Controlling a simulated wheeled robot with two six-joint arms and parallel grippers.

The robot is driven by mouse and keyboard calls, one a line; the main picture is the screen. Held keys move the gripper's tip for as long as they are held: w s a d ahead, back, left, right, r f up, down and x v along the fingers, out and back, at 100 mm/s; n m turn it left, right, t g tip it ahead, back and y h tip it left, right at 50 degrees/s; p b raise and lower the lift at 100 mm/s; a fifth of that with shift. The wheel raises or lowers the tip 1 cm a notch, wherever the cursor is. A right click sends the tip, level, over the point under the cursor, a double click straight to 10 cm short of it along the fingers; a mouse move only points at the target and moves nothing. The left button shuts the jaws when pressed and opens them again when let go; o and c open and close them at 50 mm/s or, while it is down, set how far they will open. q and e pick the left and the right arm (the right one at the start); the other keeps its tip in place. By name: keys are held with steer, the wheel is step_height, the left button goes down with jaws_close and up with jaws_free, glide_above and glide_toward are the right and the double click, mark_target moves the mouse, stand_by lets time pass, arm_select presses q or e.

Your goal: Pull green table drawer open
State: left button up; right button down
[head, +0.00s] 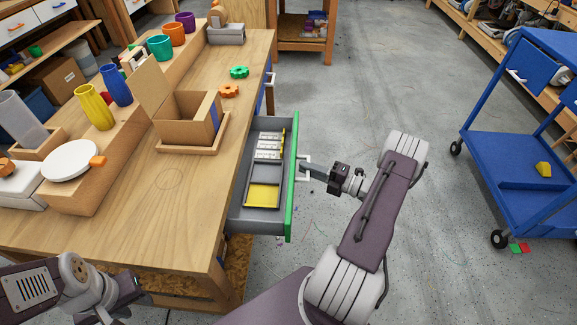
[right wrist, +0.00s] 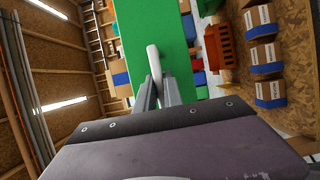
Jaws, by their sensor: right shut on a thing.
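The green-fronted drawer (head: 292,190) stands pulled out from the right side of the wooden table (head: 120,205). Its grey interior holds a yellow tray (head: 262,195) and several light-coloured pieces (head: 269,146). My right gripper (head: 308,170) is shut on the white drawer handle (head: 303,168). In the right wrist view, its two fingers close around the handle (right wrist: 154,62) in front of the green drawer front (right wrist: 150,25). My left gripper (head: 135,287) is at the lower left, beside the table's front edge, and its fingers are too unclear to tell their opening.
An open cardboard box (head: 190,120) sits in a wooden tray on the tabletop. Green (head: 239,72) and orange (head: 229,90) gear-like parts lie behind it. A blue cart (head: 520,165) stands at the right. The concrete floor between table and cart is mostly clear.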

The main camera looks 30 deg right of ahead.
steer(key=shift+s+d+f, duration=0.1)
steer(key=shift+s+d, duration=0.5)
steer(key=shift+d, duration=0.2)
steer(key=shift+s+d, duration=0.6)
steer(key=shift+d, duration=0.15)
steer(key=c, duration=1.5)
jaws_free()
steer(key=shift+o, duration=0.2)
steer(key=v, duration=0.9)
steer(key=shift+p, duration=0.3)
